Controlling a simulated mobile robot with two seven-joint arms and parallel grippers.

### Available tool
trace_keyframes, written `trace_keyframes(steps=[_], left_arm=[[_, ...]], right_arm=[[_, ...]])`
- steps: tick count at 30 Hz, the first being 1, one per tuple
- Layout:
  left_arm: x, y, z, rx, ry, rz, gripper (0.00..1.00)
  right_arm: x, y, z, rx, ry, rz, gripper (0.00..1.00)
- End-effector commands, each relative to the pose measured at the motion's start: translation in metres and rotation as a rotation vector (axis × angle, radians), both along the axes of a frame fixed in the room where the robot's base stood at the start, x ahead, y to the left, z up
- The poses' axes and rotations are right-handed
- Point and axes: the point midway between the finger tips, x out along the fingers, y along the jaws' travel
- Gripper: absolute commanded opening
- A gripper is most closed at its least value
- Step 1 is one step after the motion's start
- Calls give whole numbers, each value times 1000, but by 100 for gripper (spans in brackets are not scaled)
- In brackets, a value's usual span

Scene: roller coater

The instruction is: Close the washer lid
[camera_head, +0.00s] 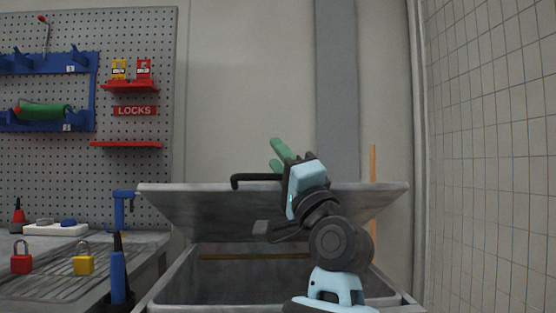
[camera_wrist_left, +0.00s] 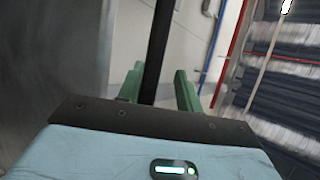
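The washer lid (camera_head: 215,208) is a grey metal panel standing raised and tilted above the open washer tub (camera_head: 180,284). A black bar handle (camera_head: 250,178) sticks out at the lid's top edge. My left gripper (camera_head: 274,153), with green fingers, is at the handle's right part, above the lid's edge. The fingers are apart. My left arm hides part of the lid and tub. My right gripper is not in view.
A workbench (camera_head: 50,285) with red and yellow padlocks (camera_head: 84,262) and a blue tool (camera_head: 118,275) stands at the left, close to the washer. A pegboard (camera_head: 140,60) is behind it. A tiled wall (camera_head: 490,150) bounds the right side.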

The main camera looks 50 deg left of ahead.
Motion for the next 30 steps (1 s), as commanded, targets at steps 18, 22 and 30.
trace_keyframes(steps=[18,22,30], left_arm=[[-3,-30,-25,7,-1,-5,34],[-3,-36,-30,8,-2,-6,34],[-6,-46,-37,9,-4,-6,34]], right_arm=[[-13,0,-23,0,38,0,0],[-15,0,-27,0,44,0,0],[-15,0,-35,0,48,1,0]])
